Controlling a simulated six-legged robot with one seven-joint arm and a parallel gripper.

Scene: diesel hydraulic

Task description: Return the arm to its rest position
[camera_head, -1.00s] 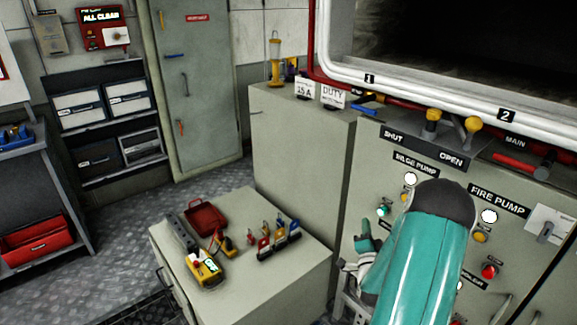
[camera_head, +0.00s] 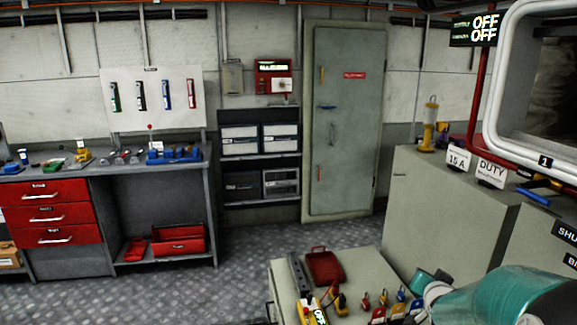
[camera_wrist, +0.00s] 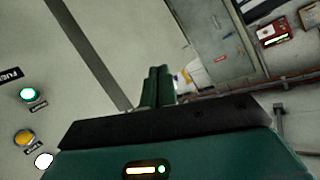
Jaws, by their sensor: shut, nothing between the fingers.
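My teal arm (camera_head: 505,300) reaches in from the lower right of the head view, in front of the grey cabinets. My gripper shows in the wrist view (camera_wrist: 158,84) as two teal fingers close together, shut with nothing between them. In the head view its teal end shows beside the right side of the low grey cabinet top, and I cannot make out the fingers there. The wrist view is tilted, with a plain panel around the fingers.
A multimeter (camera_head: 313,313), a red tray (camera_head: 324,266) and several small coloured items lie on the low cabinet. A tall grey cabinet (camera_head: 450,215) stands to the right. A workbench with red drawers (camera_head: 50,213) is at the left. The floor (camera_head: 190,290) between is clear.

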